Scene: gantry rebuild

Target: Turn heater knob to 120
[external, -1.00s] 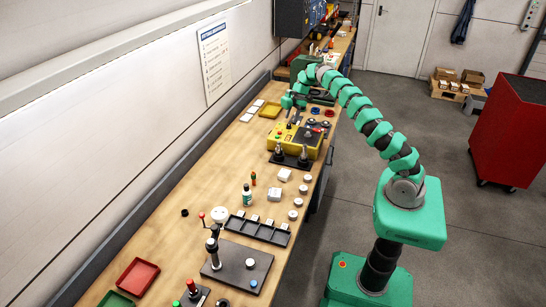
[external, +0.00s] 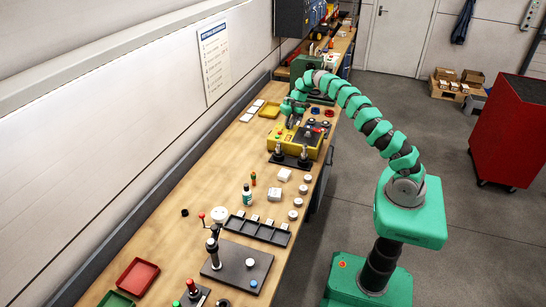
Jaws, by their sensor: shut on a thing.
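A yellow unit (external: 312,139) stands on the workbench, with dark and red parts on its top. I take it for the heater; no scale or number can be read at this size. My gripper (external: 290,124) points down at the left part of the unit's top, and its jaws are shut on a small knob there. The knob itself is mostly hidden by the jaws, so its angle cannot be told.
A dark plate with two upright posts (external: 290,160) stands just in front of the unit. A yellow tray (external: 270,110) lies behind left. White blocks and discs (external: 284,174) line the bench. A red cabinet (external: 515,130) stands on the floor at right.

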